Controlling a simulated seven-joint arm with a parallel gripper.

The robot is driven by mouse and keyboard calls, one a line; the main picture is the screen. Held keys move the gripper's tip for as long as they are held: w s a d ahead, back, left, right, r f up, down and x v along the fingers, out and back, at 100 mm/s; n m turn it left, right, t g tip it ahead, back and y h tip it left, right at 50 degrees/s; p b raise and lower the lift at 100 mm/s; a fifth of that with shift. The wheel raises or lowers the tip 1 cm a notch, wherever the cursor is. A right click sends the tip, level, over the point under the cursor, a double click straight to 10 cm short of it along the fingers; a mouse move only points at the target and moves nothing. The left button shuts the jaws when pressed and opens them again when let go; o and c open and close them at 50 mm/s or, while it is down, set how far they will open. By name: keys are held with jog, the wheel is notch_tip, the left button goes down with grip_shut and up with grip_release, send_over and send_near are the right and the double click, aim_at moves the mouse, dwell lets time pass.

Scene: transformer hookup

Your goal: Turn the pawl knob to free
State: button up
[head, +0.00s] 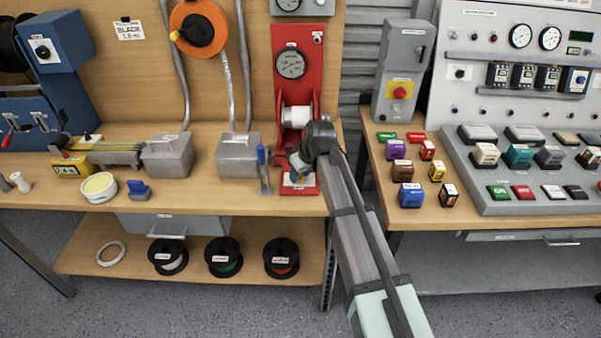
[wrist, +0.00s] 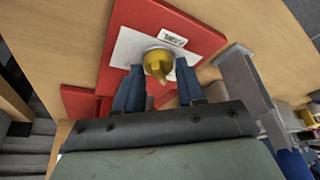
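The yellow pawl knob (wrist: 158,66) sits on a white plate on the red base (wrist: 205,40) of the stand, beside a label reading PAWL (wrist: 173,40). In the wrist view, the two blue fingers of my gripper (wrist: 159,78) stand on either side of the knob, with a narrow gap showing at each side. The gripper looks open around it, not pressed on it. In the head view my gripper (head: 299,168) points down at the front of the red stand (head: 290,40), and its wrist and fingers hide most of the knob.
A blue-handled lever (head: 263,170) and a grey metal box (head: 238,157) stand close to the left of my gripper. The bench's front edge is just below.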

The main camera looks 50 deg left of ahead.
jog(key=o, duration=0.3)
jog(key=v, duration=1.3)
jog(key=shift+d+r, duration=0.15)
jog(key=shift+r, duration=0.25)
